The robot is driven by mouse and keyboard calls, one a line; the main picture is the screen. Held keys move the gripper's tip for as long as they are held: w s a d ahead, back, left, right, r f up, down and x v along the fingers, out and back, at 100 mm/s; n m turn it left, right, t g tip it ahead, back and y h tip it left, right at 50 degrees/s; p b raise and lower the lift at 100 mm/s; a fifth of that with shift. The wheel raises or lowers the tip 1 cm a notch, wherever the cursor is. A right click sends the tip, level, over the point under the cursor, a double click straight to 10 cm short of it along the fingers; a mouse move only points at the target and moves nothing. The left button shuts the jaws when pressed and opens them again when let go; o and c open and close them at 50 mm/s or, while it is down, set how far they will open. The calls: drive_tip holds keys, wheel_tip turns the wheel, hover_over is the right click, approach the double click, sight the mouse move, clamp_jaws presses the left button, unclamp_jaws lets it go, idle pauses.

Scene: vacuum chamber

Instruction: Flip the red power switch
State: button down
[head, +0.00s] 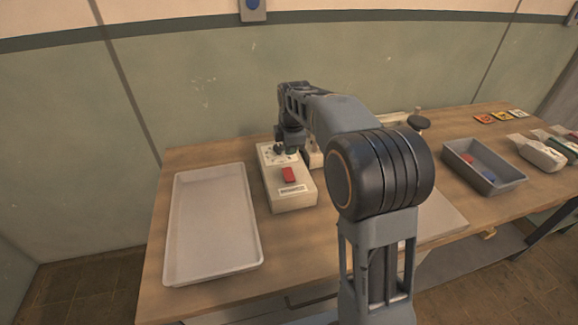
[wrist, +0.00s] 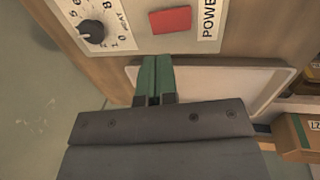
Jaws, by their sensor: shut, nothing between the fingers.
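The red power switch (head: 288,174) is a red rectangular rocker on top of a pale control box (head: 292,201) that stands on the wooden table. In the wrist view the red switch (wrist: 171,20) lies near the top, with a POWER label (wrist: 208,22) to its right and a black dial (wrist: 92,32) to its left. My gripper (head: 287,150) is over the far part of the box in the head view. In the wrist view its green fingers (wrist: 155,58) are shut and empty, with tips near the box's edge, apart from the switch in the picture. Contact with the box is unclear.
An empty pale tray (head: 172,235) lies left of the box. A grey bin (head: 462,165) with red and blue pieces stands to the right. Small coloured cards (head: 500,117) and wrapped packs (head: 541,153) lie farther right. The wall (head: 210,90) is behind the table.

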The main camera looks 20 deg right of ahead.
sight(288, 170)
drive_tip(key=f, duration=0.2)
drive_tip(key=w+f, duration=0.1)
drive_tip(key=f, duration=0.5)
drive_tip(key=shift+w+f, duration=0.2)
drive_tip(key=shift+w, duration=0.1)
drive_tip(key=shift+p, duration=0.5)
